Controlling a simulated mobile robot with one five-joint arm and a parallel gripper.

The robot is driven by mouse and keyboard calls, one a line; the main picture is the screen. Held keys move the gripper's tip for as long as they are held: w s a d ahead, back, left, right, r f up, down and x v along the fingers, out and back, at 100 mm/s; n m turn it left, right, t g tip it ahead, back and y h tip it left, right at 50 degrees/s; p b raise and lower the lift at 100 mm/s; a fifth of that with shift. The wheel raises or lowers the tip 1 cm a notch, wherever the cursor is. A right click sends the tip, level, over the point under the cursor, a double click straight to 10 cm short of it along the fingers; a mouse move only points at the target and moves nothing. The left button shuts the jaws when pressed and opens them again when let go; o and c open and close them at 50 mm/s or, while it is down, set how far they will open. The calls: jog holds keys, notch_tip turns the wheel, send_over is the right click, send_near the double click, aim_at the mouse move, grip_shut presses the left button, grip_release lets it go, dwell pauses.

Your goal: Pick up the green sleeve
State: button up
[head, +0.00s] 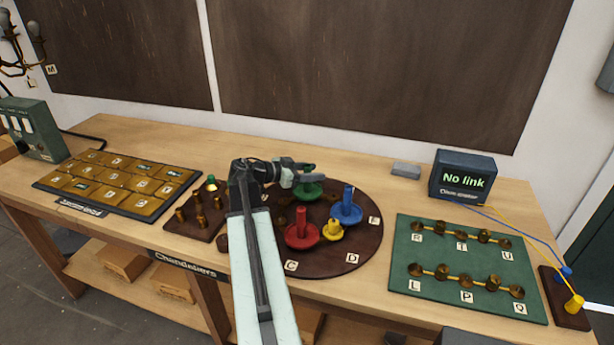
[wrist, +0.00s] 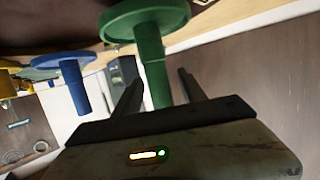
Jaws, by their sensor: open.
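The green sleeve (head: 312,190) stands on the dark round board (head: 345,262), a wide disc with an upright stem. It is partly hidden by my gripper (head: 306,172) in the head view. In the wrist view the green sleeve (wrist: 150,45) shows its disc at the top and its stem reaching down between my fingers. My gripper (wrist: 160,78) is open, with one finger on each side of the stem. I see gaps beside the stem, and no clear contact.
The blue sleeve (head: 347,208), red sleeve (head: 301,232) and yellow sleeve (head: 332,231) stand close by on the round board. A green terminal board (head: 450,258) and a "No link" box (head: 463,175) are to the right. A gold-tiled panel (head: 118,183) is at left.

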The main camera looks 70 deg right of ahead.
jog(key=shift+s+d+f, duration=0.3)
jog(key=shift+s+d, duration=0.1)
jog(key=shift+d, duration=0.15)
grip_shut()
jog(key=shift+r, duration=0.1)
notch_tip(320, 180, up, 10)
jog(key=p, duration=1)
